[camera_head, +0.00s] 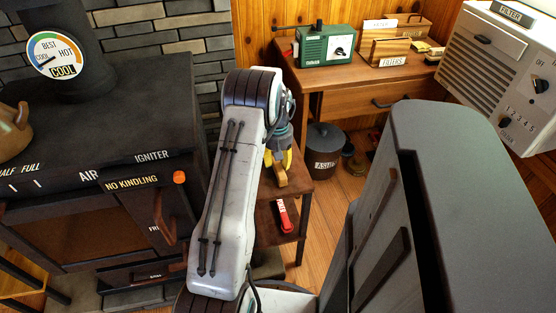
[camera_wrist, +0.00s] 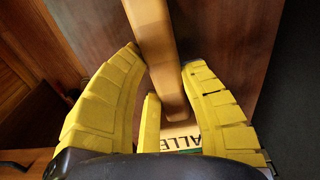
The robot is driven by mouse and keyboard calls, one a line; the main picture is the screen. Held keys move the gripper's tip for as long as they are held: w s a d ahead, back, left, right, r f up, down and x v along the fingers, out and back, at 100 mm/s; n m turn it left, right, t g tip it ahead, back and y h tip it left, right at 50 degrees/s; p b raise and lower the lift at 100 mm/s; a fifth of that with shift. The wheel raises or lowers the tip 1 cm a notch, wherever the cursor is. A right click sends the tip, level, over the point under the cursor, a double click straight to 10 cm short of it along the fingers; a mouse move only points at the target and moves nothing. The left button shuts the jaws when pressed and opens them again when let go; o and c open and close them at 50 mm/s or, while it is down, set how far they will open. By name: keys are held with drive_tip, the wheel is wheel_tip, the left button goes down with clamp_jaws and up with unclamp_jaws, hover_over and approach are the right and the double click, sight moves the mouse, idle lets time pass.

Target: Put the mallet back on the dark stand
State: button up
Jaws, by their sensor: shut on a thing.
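My gripper (camera_head: 285,168) is over the top of a small dark brown wooden stand (camera_head: 300,185). In the wrist view, my yellow fingers (camera_wrist: 163,65) are closed around the pale wooden mallet (camera_wrist: 155,40), which runs from the top edge down between them. A tan part of the mallet (camera_head: 272,178) shows beside the fingers in the head view. A pale label reading "ALLE" (camera_wrist: 182,133) shows partly behind the fingers, near the mallet's lower end. The stand's brown surface (camera_wrist: 230,45) fills much of the wrist view. I cannot tell whether the mallet touches it.
A red labelled object (camera_head: 283,215) lies on the stand's lower shelf. The dark stove (camera_head: 100,130) is at left. A wooden desk (camera_head: 350,100) with a green device (camera_head: 325,45) stands behind, an ash bin (camera_head: 323,150) beneath it. A white filter unit (camera_head: 500,70) is at right.

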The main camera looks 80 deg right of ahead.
drive_tip(key=shift+f, duration=0.2)
idle(0.6)
drive_tip(key=o, duration=1.2)
drive_tip(key=shift+o, duration=0.2)
wheel_tip(320, 180, up, 12)
drive_tip(key=shift+a, duration=0.25)
